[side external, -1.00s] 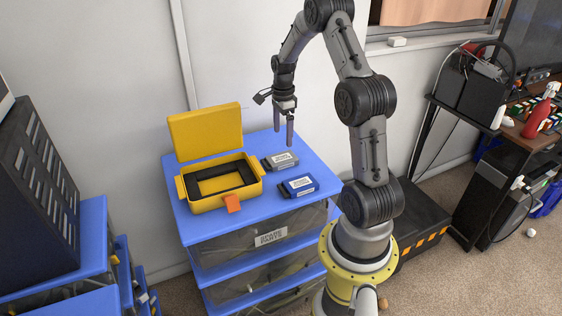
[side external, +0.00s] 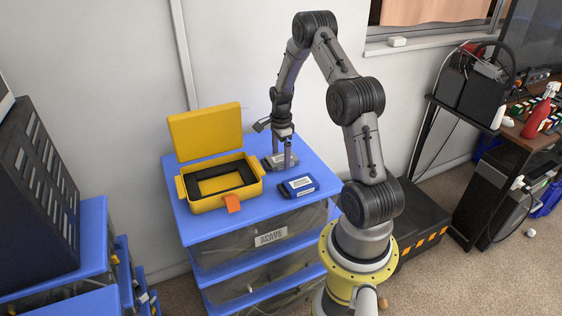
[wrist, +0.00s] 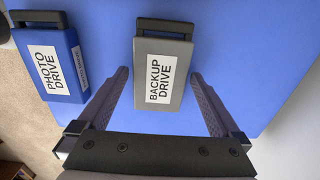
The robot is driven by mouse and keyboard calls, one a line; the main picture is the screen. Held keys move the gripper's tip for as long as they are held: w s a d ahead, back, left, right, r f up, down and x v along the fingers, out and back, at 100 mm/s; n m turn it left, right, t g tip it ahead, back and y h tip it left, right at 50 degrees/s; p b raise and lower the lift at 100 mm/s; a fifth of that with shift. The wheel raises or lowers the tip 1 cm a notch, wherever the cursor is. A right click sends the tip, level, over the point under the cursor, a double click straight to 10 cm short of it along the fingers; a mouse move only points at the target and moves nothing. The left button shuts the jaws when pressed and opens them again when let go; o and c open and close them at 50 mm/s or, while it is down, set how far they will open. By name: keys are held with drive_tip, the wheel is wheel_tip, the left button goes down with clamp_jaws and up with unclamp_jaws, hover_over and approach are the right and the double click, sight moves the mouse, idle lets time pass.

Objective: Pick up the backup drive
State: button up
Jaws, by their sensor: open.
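The backup drive (wrist: 182,62) is a grey box with a dark handle and a white label reading BACKUP DRIVE. It lies on the blue top of the drawer unit (side external: 240,205). In the side view the drive (side external: 268,163) is partly hidden by my gripper (side external: 281,158). In the wrist view my gripper (wrist: 160,88) is open, its two fingers on either side of the drive's lower part, with gaps showing on both sides. I cannot tell whether the fingertips are down to the tabletop.
A blue photo drive (wrist: 55,62) lies beside the backup drive; it also shows in the side view (side external: 299,187). An open yellow case (side external: 215,203) with a dark inner frame and orange latch stands left of the drives. A wall rises behind the unit.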

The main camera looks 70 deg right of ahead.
drive_tip(key=c, duration=1.4)
drive_tip(key=shift+r, duration=0.2)
